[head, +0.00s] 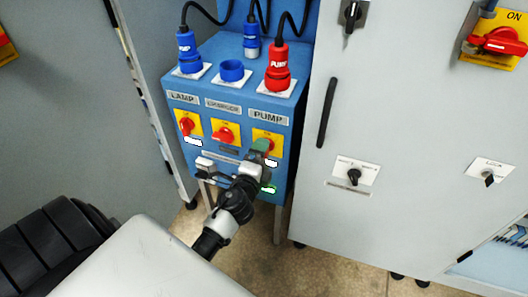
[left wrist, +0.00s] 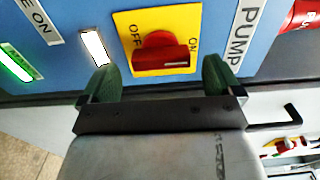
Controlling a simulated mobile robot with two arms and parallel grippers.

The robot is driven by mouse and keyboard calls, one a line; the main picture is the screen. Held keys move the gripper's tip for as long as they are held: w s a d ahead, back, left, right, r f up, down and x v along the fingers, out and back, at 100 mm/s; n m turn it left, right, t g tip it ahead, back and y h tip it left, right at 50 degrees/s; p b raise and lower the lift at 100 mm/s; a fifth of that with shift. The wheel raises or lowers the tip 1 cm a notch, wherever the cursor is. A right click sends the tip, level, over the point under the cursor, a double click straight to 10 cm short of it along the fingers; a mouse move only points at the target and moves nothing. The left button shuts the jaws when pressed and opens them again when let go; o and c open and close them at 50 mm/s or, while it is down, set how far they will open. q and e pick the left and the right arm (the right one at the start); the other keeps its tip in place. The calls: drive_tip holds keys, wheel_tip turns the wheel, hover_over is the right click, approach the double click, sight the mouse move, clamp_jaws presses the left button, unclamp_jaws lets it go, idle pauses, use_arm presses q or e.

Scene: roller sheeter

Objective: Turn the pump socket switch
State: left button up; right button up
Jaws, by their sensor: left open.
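The pump socket switch is a red knob on a yellow plate marked OFF and ON, below the PUMP label (head: 268,117). In the left wrist view the red knob (left wrist: 160,58) lies between my two green fingertips, its handle running across the picture with one end toward ON. My left gripper (left wrist: 163,80) is open, one finger on each side of the knob with visible gaps. In the head view my left gripper (head: 261,147) is in front of the yellow plate (head: 271,136) and hides most of the knob. My right gripper is not in view.
The blue socket box (head: 213,55) also carries the lamp switch (head: 187,126) and the middle red switch (head: 223,134). The red PUMP plug (head: 278,68) and blue LAMP plug (head: 189,52) stand on top. Grey cabinets flank the box. A white light (left wrist: 94,47) is beside the plate.

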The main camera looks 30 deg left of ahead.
use_arm(q)
drive_tip(key=b+v, duration=0.1)
drive_tip(key=v, duration=0.7)
drive_tip(key=shift+s, duration=0.2)
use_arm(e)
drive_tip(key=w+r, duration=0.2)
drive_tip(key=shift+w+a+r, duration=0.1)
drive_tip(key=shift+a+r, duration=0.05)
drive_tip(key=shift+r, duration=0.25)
use_arm(q)
drive_tip(key=shift+d+f, duration=0.1)
